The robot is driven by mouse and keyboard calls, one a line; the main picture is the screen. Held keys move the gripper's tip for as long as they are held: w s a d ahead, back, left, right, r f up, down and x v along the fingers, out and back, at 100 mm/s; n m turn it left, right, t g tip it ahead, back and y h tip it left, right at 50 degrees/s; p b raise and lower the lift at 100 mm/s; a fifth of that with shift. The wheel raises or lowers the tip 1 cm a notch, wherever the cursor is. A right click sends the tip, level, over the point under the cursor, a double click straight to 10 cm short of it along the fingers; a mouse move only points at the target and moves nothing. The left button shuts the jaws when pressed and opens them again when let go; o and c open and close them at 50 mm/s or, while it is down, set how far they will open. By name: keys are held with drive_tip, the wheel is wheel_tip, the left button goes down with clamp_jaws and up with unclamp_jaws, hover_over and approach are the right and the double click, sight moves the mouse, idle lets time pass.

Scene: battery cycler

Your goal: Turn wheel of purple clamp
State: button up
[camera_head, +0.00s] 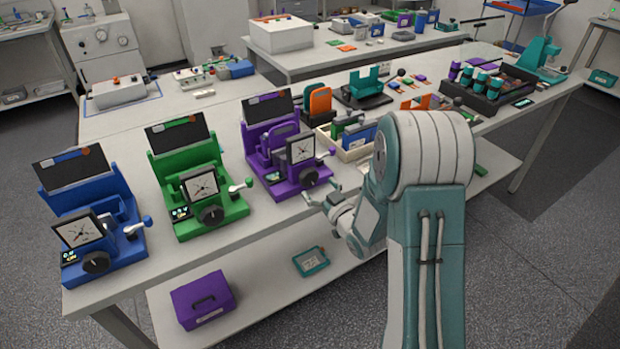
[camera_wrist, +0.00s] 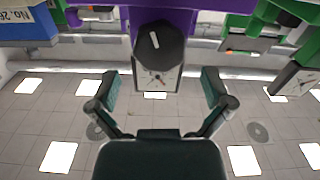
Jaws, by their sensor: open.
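The purple clamp (camera_head: 283,172) stands near the front edge of the table, with a square dial (camera_head: 300,149), a dark wheel (camera_head: 309,177) low on its front and a white crank at its right. In the wrist view, which looks upside down, the dark wheel (camera_wrist: 160,47) with a white mark is at top centre, beside the dial (camera_wrist: 156,78). My gripper (camera_head: 323,198) is just in front of the clamp, at the table edge. In the wrist view its two fingers (camera_wrist: 157,88) are spread wide and empty. The wheel lies ahead, between their lines, apart from both.
A green clamp (camera_head: 195,185) and a blue clamp (camera_head: 90,225) stand to the left of the purple one. A wooden holder with coloured panels (camera_head: 355,137) is close at the right. A purple box (camera_head: 203,299) sits on the lower shelf. Open floor lies in front.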

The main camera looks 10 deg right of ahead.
sight(311, 179)
drive_tip(key=shift+x, duration=2.15)
drive_tip(key=c, duration=1)
drive_tip(key=shift+n, duration=0.4)
drive_tip(key=o, duration=1)
